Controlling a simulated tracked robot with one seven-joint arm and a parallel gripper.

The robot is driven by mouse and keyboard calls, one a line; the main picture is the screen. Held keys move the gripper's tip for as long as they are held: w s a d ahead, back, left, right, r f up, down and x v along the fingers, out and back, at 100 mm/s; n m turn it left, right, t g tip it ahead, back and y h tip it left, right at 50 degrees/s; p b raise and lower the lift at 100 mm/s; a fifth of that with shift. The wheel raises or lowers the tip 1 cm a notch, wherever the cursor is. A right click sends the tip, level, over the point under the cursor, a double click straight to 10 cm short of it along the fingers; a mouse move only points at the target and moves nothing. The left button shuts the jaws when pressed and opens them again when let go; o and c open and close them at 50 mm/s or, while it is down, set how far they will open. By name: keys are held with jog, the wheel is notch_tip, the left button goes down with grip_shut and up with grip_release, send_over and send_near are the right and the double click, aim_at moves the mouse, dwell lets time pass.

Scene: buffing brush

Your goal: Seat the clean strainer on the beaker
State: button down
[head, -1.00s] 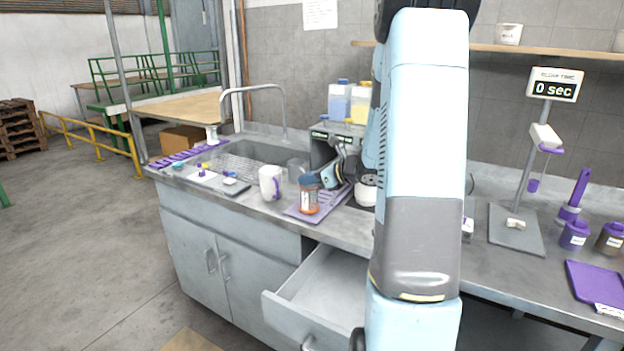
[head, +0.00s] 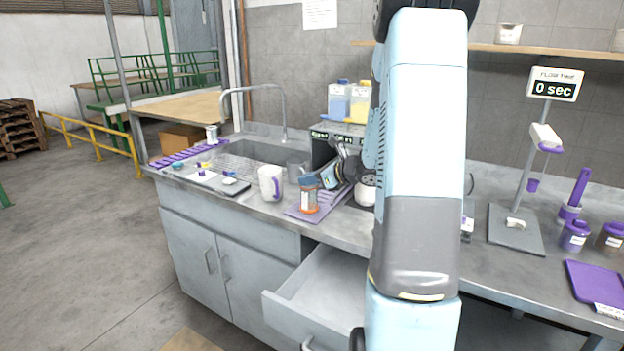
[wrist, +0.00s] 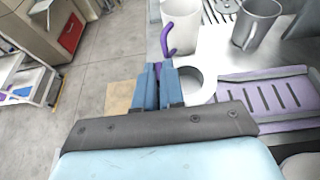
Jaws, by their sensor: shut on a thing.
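My gripper (wrist: 160,75) has its blue fingers close together in the wrist view. A purple piece (wrist: 183,62) shows at the fingertips, with a white ring (wrist: 208,77) beside it; I take these as the held strainer, though the fingers hide part of it. A white cup with a purple handle (wrist: 180,28) stands ahead of the fingertips; it also shows in the head view (head: 268,182). A grey cup (wrist: 262,18) stands to its right. I cannot tell which of these is the beaker. My gripper shows only partly in the head view.
A purple slotted mat (wrist: 265,95) lies right of my gripper. The sink (head: 245,158) is behind the cups. An open drawer (head: 315,285) juts out below the counter. A stand with a timer (head: 556,85) is at the right.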

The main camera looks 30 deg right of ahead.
jog(key=shift+f, duration=0.5)
jog(key=c, duration=1.5)
grip_release()
jog(key=shift+v, duration=5.6)
